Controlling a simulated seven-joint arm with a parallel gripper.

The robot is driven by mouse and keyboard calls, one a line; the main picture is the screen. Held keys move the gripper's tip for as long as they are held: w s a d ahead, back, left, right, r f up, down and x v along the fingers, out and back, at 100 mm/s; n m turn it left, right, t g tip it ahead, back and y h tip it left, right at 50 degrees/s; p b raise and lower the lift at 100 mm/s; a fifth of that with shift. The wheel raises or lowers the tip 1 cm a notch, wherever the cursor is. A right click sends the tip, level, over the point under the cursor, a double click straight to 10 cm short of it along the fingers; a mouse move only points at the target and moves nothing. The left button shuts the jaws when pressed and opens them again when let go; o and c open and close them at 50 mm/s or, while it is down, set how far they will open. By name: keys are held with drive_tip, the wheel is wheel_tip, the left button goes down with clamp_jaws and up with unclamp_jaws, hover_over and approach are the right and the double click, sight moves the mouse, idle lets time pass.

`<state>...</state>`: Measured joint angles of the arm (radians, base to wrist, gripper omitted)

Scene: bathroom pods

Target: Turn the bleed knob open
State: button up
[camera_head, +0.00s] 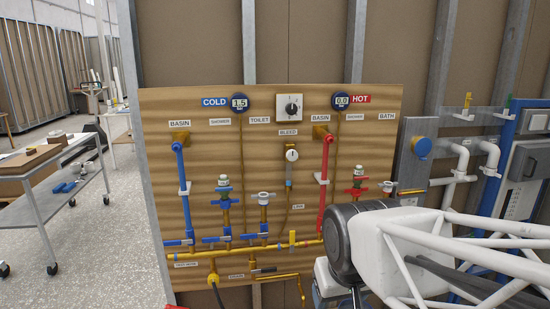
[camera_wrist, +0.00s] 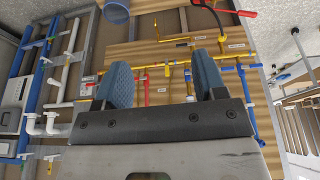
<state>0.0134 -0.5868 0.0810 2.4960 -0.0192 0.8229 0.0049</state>
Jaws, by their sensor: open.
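The bleed knob (camera_head: 292,155) looks like a small round white dial with a dark mark, under the BLEED label on the wooden board (camera_head: 225,150). It sits on a short vertical fitting. I cannot make it out in the wrist view. My gripper (camera_wrist: 162,83) is open in the wrist view, with two blue ribbed fingers apart and nothing between them but the pipes behind. In the head view my arm is at the lower right, below and right of the knob, and the fingers are not clear there.
A white square dial (camera_head: 289,107) is above the knob. A blue pipe (camera_head: 182,190) stands left and a red pipe (camera_head: 325,185) right. Valves with blue and red handles flank the knob. A yellow manifold pipe (camera_head: 255,249) crosses below. A grey cart (camera_head: 60,195) stands at left.

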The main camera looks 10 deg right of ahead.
drive_tip(key=shift+o, duration=0.2)
drive_tip(key=w+d+r+t, duration=0.1)
drive_tip(key=w+t, duration=0.1)
drive_tip(key=w, duration=0.7)
drive_tip(key=w+r+t, duration=0.2)
drive_tip(key=w+t, duration=0.1)
drive_tip(key=w, duration=0.7)
drive_tip(key=w+d+r+n+t, duration=0.1)
drive_tip(key=w+r+t, duration=0.1)
drive_tip(key=w, duration=0.8)
drive_tip(key=shift+w+d+t, duration=0.2)
drive_tip(key=shift+d+t, duration=0.15)
drive_tip(key=shift+t, duration=0.05)
drive_tip(key=n+t, duration=0.2)
drive_tip(key=t, duration=0.4)
approach(293, 157)
drive_tip(key=w, duration=0.2)
drive_tip(key=shift+w, duration=0.4)
drive_tip(key=shift+w+f, duration=0.1)
drive_tip(key=shift+w, duration=0.05)
drive_tip(key=shift+w, duration=3.75)
drive_tip(key=c, duration=0.9)
